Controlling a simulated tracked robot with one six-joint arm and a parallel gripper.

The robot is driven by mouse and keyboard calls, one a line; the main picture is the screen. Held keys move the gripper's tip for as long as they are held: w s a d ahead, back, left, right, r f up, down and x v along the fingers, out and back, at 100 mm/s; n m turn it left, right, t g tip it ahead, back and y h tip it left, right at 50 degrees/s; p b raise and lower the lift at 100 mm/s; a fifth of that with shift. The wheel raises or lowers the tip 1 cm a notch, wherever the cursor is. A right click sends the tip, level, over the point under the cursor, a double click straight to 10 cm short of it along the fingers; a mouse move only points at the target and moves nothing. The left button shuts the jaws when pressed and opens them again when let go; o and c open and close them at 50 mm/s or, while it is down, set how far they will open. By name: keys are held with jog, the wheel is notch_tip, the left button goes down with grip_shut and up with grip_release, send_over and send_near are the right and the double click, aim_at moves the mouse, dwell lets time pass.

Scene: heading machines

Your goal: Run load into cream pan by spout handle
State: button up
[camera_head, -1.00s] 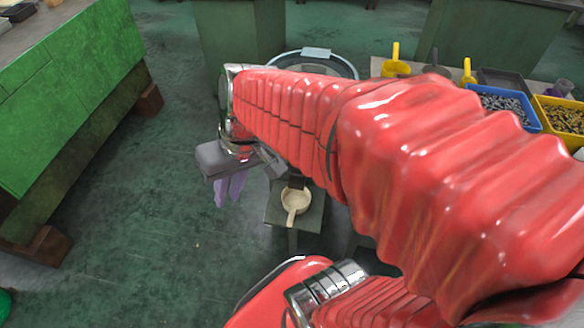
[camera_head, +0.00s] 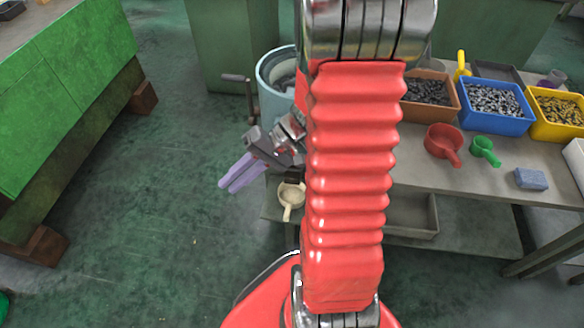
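A small cream pan (camera_head: 291,198) with a short handle rests on a low stand at the middle, left of my red arm. Above it is a round pale blue drum (camera_head: 266,92) holding grey pieces, partly hidden by my arm. A dark cranked handle (camera_head: 239,79) sticks out at the drum's left side. My gripper (camera_head: 227,188) has two lavender fingers pointing down and left, with a narrow gap between them and nothing in it. It is left of the cream pan, below the cranked handle, and apart from both. The spout itself is hidden.
A bench on the right carries a brown bin (camera_head: 432,92), a blue bin (camera_head: 497,107), a yellow bin (camera_head: 560,110), a red pan (camera_head: 444,143), a green scoop (camera_head: 485,149) and a blue block (camera_head: 531,179). A green cabinet (camera_head: 70,80) stands left. The floor between is clear.

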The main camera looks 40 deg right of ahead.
jog(key=w+d+f+m+t, duration=0.35)
jog(key=d+f+t, duration=0.3)
jog(key=d, duration=0.25)
jog(key=s+d+f+m+t+h, duration=0.2)
jog(key=d+f+m+t+h, duration=0.15)
jog(key=d+f, duration=0.25)
jog(key=s+d+f+m+t+h, duration=0.3)
jog(key=d+f+m, duration=0.2)
jog(key=d+f, duration=0.15)
jog(key=m+h, duration=0.3)
jog(key=h, duration=0.3)
send_near(296, 178)
jog(key=s+r, duration=0.4)
jog(key=shift+w+a, duration=0.1)
jog(key=shift+w, duration=0.1)
jog(key=shift+w, duration=0.1)
jog(key=shift+w+d+f, duration=0.25)
jog(key=shift+w+f, duration=0.1)
jog(key=shift+w, duration=1.9)
jog(key=shift+w+d+f, duration=0.25)
jog(key=shift+w+f, duration=0.1)
jog(key=shift+w, duration=1.9)
jog(key=shift+w+d+f, duration=0.25)
jog(key=shift+w+f, duration=0.1)
jog(key=shift+w, duration=1.85)
jog(key=shift+c, duration=0.7)
grip_shut()
jog(key=shift+f, duration=0.1)
